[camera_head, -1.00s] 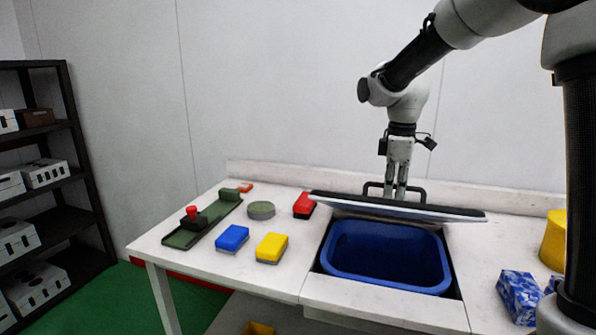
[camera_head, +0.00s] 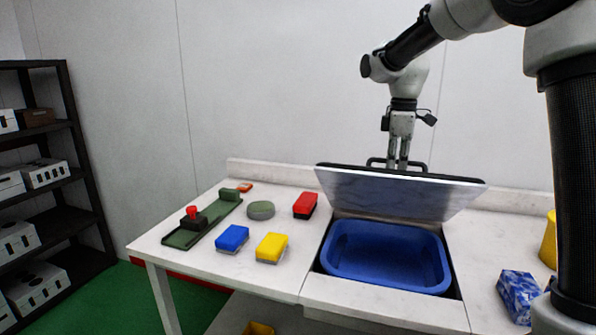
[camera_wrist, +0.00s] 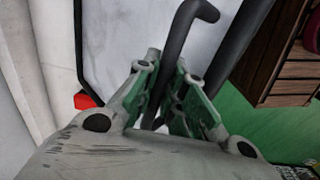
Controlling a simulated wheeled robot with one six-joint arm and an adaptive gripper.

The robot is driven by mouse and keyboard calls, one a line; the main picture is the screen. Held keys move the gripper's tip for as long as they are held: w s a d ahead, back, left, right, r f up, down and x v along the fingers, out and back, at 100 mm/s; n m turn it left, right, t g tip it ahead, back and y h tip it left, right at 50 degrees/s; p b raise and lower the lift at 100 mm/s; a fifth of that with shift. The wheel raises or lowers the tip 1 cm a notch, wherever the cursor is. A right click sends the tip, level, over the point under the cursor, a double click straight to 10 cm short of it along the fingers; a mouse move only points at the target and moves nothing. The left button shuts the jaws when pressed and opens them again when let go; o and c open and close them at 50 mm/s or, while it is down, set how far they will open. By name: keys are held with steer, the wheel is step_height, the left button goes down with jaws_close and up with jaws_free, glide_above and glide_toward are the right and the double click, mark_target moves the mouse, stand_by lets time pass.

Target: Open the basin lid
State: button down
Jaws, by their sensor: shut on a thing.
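The basin lid (camera_head: 395,192) is a grey-white panel with a dark rim, tilted up steeply at the back of the basin. The blue basin (camera_head: 385,252) lies open below it in the worktop. A dark bar handle (camera_head: 425,166) shows above the lid's top edge; it also shows in the wrist view (camera_wrist: 183,45). My gripper (camera_head: 398,166) is at the handle behind the lid's top edge, pointing down. In the wrist view my gripper (camera_wrist: 172,112) has its green-padded fingers closed around the handle. The lid hides the fingertips in the head view.
Left of the basin on the white worktop lie a red block (camera_head: 305,205), a yellow block (camera_head: 271,247), a blue block (camera_head: 232,238), a round green piece (camera_head: 261,210) and a green rail (camera_head: 203,222). A blue patterned block (camera_head: 519,296) and a yellow object (camera_head: 549,240) stand at right.

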steer(key=shift+w+r, duration=0.1)
steer(key=shift+w, duration=0.05)
steer(key=shift+w+d+r, duration=0.3)
steer(key=shift+w+r, duration=0.3)
steer(key=shift+w, duration=0.2)
steer(key=shift+w+d+r, duration=0.3)
steer(key=shift+w+r, duration=0.3)
steer(key=shift+w, duration=0.2)
steer(key=shift+w+d+r, duration=0.2)
steer(key=shift+w+r, duration=0.15)
steer(key=shift+w, duration=0.25)
steer(key=shift+w+d+r, duration=0.15)
steer(key=shift+w+r, duration=0.15)
steer(key=shift+w, duration=0.3)
steer(key=shift+w+d+r, duration=0.2)
steer(key=shift+w+r, duration=0.15)
steer(key=shift+w, duration=0.25)
steer(key=shift+w+d+r, duration=0.2)
steer(key=shift+w+r, duration=0.05)
steer(key=shift+w, duration=0.4)
steer(key=shift+w+d+r, duration=0.2)
steer(key=shift+w+r, duration=0.1)
steer(key=shift+w, duration=0.3)
steer(key=shift+w+d+r, duration=0.2)
steer(key=shift+w+r, duration=0.05)
steer(key=shift+w, duration=0.4)
